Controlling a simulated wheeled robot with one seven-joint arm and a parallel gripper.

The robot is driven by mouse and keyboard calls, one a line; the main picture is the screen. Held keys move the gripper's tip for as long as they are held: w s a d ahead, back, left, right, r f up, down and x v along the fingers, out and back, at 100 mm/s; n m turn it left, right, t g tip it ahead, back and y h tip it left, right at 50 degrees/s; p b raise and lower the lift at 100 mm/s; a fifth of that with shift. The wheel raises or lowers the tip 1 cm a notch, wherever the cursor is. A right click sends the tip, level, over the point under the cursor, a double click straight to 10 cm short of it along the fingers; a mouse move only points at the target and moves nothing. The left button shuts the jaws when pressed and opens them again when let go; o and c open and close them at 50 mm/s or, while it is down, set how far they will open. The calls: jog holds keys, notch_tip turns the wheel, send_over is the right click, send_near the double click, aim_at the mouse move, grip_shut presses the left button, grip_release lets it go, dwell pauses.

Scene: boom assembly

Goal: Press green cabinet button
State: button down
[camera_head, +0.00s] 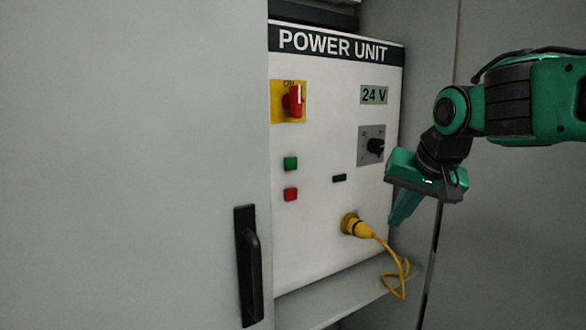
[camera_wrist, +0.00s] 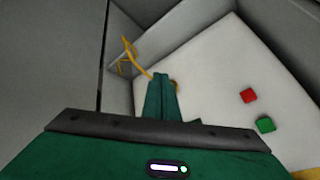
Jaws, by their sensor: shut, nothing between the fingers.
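In the wrist view the green button (camera_wrist: 265,125) is at the right, below and right of the red button (camera_wrist: 249,96). My gripper (camera_head: 397,222) is at the panel's right edge in the head view, right of the green button and lower, pointing down-left. Its fingers (camera_wrist: 162,88) are together and empty in the wrist view. They appear apart from the green button, with nothing covering it.
A red rotary switch (camera_head: 295,101) on a yellow plate sits above the buttons. A black knob (camera_head: 375,147) is near my gripper. A yellow plug (camera_head: 352,225) with a hanging cable (camera_head: 398,272) is below. The cabinet door (camera_head: 150,150) with a black handle (camera_head: 249,264) stands left.

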aim_at(291, 163)
jog(key=w+a+r+y, duration=0.1)
jog(key=a+r, duration=0.3)
jog(key=a, duration=0.3)
jog(key=w+a+r+n+t+y, duration=0.1)
jog(key=a+r, duration=0.3)
jog(key=a, duration=0.3)
jog(key=shift+w+a+r+y, duration=0.15)
jog(key=shift+w+a+y, duration=0.05)
jog(key=shift+a+y, duration=0.2)
jog(key=shift+w, duration=0.1)
jog(key=w+a, duration=0.5)
jog(key=w, duration=0.2)
jog(key=shift+w, duration=0.1)
dwell(1.2)
jog(key=shift+w+a, duration=0.15)
jog(key=shift+w, duration=0.1)
jog(key=shift+w+a, duration=0.25)
jog(key=shift+w, duration=0.15)
dwell(0.9)
dwell(0.4)
jog(key=shift+s+d, duration=0.5)
jog(key=shift+s, duration=0.3)
